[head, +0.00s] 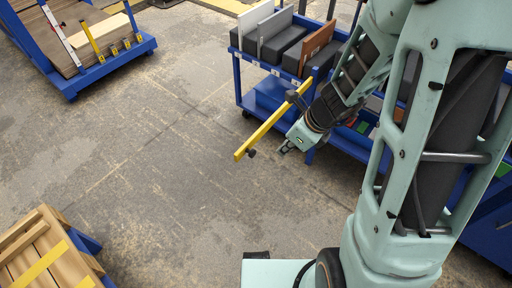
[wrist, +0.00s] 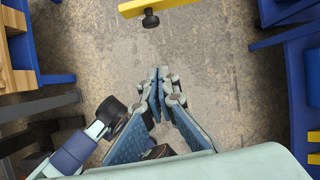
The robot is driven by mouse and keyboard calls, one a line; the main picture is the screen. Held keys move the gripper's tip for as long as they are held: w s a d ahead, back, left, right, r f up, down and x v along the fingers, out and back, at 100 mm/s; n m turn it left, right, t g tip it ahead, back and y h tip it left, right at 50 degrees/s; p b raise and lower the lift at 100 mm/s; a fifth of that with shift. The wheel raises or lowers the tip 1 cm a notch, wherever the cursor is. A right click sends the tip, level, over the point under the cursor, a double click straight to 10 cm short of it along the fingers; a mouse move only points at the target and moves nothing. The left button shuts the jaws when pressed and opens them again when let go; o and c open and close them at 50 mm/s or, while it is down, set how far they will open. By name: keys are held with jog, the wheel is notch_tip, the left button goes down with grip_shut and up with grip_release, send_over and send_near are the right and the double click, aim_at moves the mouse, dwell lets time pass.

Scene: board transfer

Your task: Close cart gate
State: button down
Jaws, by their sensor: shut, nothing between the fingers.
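The gate looks like a yellow bar (head: 268,125) that reaches out over the floor from near the corner of a blue cart (head: 238,75). A black knob sits at its near free end. The gate's end also shows at the top of the wrist view (wrist: 165,8), with the knob below it. My gripper (head: 287,149) is to the right of the gate's free end, apart from it. In the wrist view my gripper (wrist: 160,73) has its fingertips together, with nothing between them and a gap to the knob. My arm hides part of the cart.
The cart carries dark boxes and upright panels (head: 318,45). A blue rack with boards (head: 112,52) stands at the upper left. A wooden stack (head: 35,255) is at the lower left. The concrete floor (head: 160,150) between them is clear.

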jog(key=w+a+f+b, duration=0.4)
jog(key=a+f, duration=0.2)
jog(key=f, duration=0.3)
jog(key=shift+w+a, duration=0.2)
jog(key=shift+a, duration=0.05)
